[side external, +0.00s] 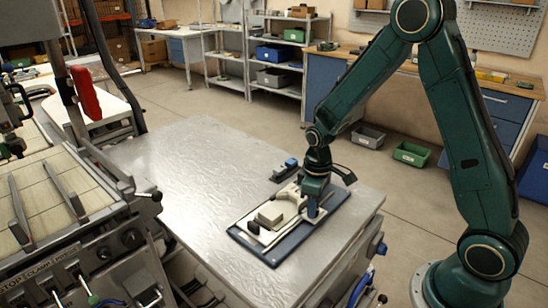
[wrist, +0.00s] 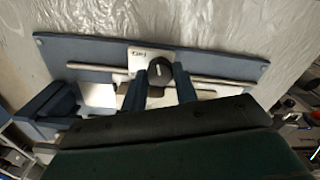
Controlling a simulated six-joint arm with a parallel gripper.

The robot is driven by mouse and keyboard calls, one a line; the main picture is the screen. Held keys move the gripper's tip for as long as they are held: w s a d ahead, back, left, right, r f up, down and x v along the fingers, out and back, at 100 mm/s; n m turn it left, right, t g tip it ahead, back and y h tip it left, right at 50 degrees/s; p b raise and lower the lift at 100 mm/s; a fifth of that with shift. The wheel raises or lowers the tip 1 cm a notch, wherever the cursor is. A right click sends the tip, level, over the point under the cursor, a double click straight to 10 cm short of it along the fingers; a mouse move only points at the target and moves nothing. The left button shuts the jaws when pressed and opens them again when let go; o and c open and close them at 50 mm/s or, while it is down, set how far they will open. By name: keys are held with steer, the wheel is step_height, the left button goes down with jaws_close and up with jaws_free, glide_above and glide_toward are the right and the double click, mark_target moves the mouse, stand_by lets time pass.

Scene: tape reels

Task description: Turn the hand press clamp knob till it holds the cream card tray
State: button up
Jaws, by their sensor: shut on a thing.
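The hand press has a dark blue base plate (side external: 272,261) lying on the metal table; its edge also shows in the wrist view (wrist: 215,62). Cream parts (side external: 269,214) sit on it, and a pale labelled piece shows behind the knob in the wrist view (wrist: 138,57); I cannot tell which part is the card tray. My gripper (side external: 313,212) points down at the right part of the press. In the wrist view its two blue fingers (wrist: 162,84) are shut on the dark round clamp knob (wrist: 160,69), which bears a white mark. The fingers hide the knob in the side view.
A small blue-and-black item (side external: 286,169) stands behind the press. The metal table (side external: 190,170) is bare to the left and back. A large machine (side external: 70,205) stands at the left. Grey and green bins (side external: 411,153) lie on the floor behind.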

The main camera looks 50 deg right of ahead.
steer(key=m, duration=0.5)
steer(key=shift+r+m, duration=0.1)
steer(key=shift+m, duration=0.2)
steer(key=m, duration=0.5)
steer(key=o, duration=0.7)
step_height(320, 180, up, 14)
stand_by(0.8)
stand_by(0.3)
